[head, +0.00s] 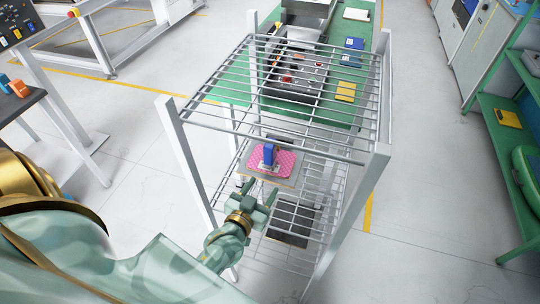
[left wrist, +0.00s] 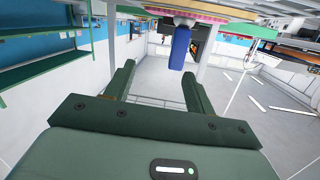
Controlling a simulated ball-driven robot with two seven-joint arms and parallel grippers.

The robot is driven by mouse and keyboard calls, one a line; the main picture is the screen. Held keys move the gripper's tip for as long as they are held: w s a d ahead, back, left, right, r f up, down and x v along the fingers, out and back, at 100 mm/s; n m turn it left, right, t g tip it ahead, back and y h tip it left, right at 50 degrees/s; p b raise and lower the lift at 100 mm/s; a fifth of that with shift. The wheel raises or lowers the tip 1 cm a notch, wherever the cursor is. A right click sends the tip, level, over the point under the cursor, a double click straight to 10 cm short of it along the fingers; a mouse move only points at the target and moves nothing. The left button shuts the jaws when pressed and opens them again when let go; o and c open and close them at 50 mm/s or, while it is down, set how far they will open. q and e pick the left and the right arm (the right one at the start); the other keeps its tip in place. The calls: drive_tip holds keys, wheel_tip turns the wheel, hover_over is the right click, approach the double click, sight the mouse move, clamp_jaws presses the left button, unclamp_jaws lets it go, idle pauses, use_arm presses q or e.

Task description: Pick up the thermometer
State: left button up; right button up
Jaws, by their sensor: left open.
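A blue object that looks like the thermometer (head: 268,153) stands upright on a pink patterned pad (head: 285,163) inside the wire rack. In the left wrist view the blue object (left wrist: 180,47) shows beyond the fingers, towards the right finger, against the pink pad (left wrist: 195,12) at the top edge. My left gripper (head: 262,189) is open and empty, at the near side of the pad and apart from the blue object. Its two fingers also show in the left wrist view (left wrist: 160,72), with nothing between them. My right gripper is not in view.
The rack's wire top shelf (head: 215,112) lies above the pad, and its white posts (head: 347,220) stand close around my left gripper. A dark flat thing (head: 290,223) lies lower in the rack. A green bench (head: 372,62) stands behind. Open floor (head: 425,220) lies to the right.

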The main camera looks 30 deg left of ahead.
sight(269, 152)
use_arm(q)
drive_tip(key=w+a+b, duration=0.1)
drive_tip(key=w, duration=0.2)
drive_tip(key=w+a+n+y+b, duration=0.1)
drive_tip(key=w+a+b, duration=0.1)
drive_tip(key=w, duration=0.1)
drive_tip(key=w+a+r+n+t+y+b, duration=0.1)
drive_tip(key=w, duration=0.3)
drive_tip(key=shift+w+a+r, duration=0.1)
drive_tip(key=shift+a, duration=0.2)
drive_tip(key=shift+w+a+r+b, duration=0.2)
drive_tip(key=shift+w+b, duration=0.25)
drive_tip(key=shift+w, duration=0.15)
drive_tip(key=b+x, duration=0.2)
drive_tip(key=x, duration=0.2)
drive_tip(key=shift+w+a+r+b, duration=0.15)
drive_tip(key=shift+w+a+b, duration=0.1)
drive_tip(key=shift+b, duration=0.1)
drive_tip(key=shift+w+r, duration=0.1)
drive_tip(key=shift+w, duration=0.05)
drive_tip(key=shift+r, duration=0.15)
drive_tip(key=c, duration=1)
clamp_jaws()
